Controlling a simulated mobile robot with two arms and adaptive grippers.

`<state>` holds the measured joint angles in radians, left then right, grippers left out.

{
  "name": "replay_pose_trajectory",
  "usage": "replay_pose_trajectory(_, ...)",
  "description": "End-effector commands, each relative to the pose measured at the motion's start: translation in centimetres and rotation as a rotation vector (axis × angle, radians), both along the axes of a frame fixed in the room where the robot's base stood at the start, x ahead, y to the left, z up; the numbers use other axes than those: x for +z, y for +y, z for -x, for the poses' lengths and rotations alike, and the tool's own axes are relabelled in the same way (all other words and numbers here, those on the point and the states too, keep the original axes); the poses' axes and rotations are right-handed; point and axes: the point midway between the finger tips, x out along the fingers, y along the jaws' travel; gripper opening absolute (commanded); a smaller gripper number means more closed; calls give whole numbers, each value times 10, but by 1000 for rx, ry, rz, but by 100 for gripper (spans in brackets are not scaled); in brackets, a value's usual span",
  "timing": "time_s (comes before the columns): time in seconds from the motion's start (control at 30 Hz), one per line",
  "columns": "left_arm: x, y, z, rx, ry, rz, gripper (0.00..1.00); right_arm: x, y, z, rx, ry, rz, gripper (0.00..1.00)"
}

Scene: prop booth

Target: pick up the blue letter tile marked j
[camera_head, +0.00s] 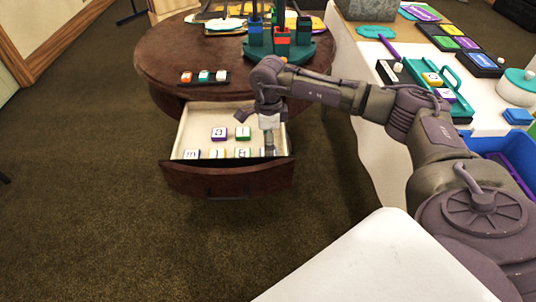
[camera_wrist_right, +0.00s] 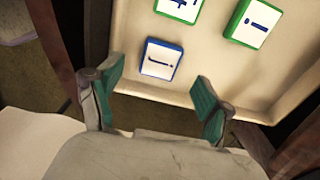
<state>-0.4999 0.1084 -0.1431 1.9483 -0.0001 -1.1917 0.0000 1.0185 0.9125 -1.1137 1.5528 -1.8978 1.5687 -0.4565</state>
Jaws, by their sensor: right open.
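The blue-edged letter tile (camera_wrist_right: 162,59) lies face up on the floor of the pale drawer in the right wrist view. Its mark looks like a turned j. My right gripper (camera_wrist_right: 158,90) is open and empty, and the tile shows just beyond the gap between its two green-padded fingers. In the head view my right gripper (camera_head: 268,147) reaches down into the right front part of the open drawer (camera_head: 188,129). There the gripper hides part of the drawer, and I cannot pick out the j tile surely. My left gripper is not in view.
Two green tiles lie near the blue one, one above (camera_wrist_right: 178,9) and one to the right (camera_wrist_right: 253,22). A purple tile (camera_head: 219,133) and others share the drawer. Its walls are close to my fingers. The round table (camera_head: 165,55) holds a tile rack (camera_head: 205,77).

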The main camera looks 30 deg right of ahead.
Motion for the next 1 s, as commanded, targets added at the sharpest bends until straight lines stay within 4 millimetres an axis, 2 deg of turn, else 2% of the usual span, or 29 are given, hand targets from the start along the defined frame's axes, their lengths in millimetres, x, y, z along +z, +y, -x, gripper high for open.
replay_pose_trajectory(0.03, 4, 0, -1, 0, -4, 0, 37, -11, 1, 1, 0, 4, 0, 79)
replay_pose_trajectory(0.2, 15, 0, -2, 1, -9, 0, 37, -32, 1, 0, 0, 1, 0, 79)
replay_pose_trajectory(0.5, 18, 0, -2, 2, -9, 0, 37, -35, 1, 0, 0, -1, -1, 78)
replay_pose_trajectory(0.8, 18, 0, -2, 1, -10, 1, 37, -35, 1, 0, 0, 0, 0, 28)
replay_pose_trajectory(1.0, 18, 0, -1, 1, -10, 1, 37, -35, 1, 0, 0, -1, -1, 25)
